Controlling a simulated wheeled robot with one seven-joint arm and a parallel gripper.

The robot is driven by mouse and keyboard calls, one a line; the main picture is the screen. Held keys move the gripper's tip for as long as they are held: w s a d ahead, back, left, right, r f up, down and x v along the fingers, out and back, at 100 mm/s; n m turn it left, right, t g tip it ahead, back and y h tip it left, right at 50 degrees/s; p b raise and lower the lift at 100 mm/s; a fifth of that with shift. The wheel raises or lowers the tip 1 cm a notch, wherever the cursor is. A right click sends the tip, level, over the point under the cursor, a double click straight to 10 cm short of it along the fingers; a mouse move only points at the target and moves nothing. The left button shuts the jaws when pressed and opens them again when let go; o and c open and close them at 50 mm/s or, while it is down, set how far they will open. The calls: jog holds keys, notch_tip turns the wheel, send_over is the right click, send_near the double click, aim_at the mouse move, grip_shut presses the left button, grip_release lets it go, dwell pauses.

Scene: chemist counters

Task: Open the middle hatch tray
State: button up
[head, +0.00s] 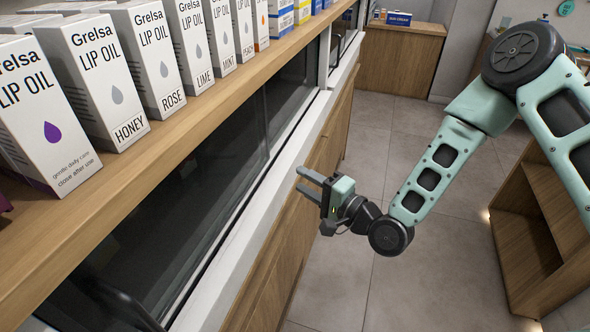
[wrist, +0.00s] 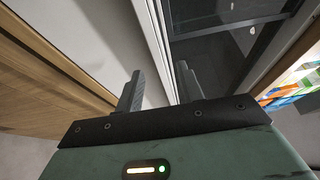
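No part in view can be surely told as the middle hatch tray. A row of dark glass hatch panels (head: 205,215) in a pale frame (head: 262,185) runs under the shelf in the head view. A dark curved part, too unclear to name, shows at the lower left edge. My gripper (head: 300,179) is out over the aisle beside the wooden counter front, right of the frame, with nothing between its fingers. In the wrist view the fingers of my gripper (wrist: 158,72) stand apart, with the pale frame (wrist: 150,35) and dark glass (wrist: 215,60) beyond them.
A wooden shelf (head: 150,150) with several lip oil boxes (head: 95,80) overhangs the panels on the left. A wooden counter (head: 400,58) stands at the back. An open wooden shelf unit (head: 525,235) is at the right. The grey tiled floor (head: 340,250) between is clear.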

aim_at(289, 172)
jog(key=shift+p+x, duration=0.4)
jog(key=shift+x, duration=1.5)
grip_shut()
jog(key=shift+d, duration=0.15)
